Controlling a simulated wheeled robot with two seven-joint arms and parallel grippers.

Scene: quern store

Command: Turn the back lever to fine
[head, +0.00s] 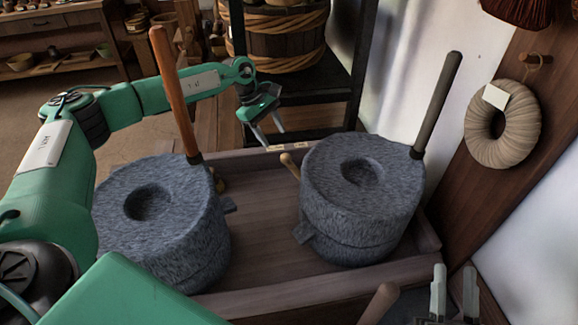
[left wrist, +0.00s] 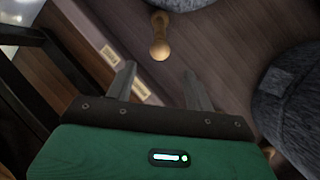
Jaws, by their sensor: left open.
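The back lever (head: 290,166) is a short wooden peg with a rounded end, beside the right quern near the trough's back edge. It also shows in the left wrist view (left wrist: 160,36), its knob just past the gap between my fingertips. My left gripper (head: 271,138) is open and empty, pointing down over the back edge, left of the lever and apart from it in the head view. It also shows in the left wrist view (left wrist: 160,72). Two small pale labels (head: 275,148) lie on the back edge; their writing is unreadable. My right gripper (head: 453,290) is open at the lower right.
The left quern (head: 180,245) and right quern (head: 345,230) stand in a wooden trough (head: 265,245), each with an upright handle. Another wooden lever (head: 379,302) shows at the front. A dark shelf with a tub (head: 280,40) stands behind. The trough's middle is bare.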

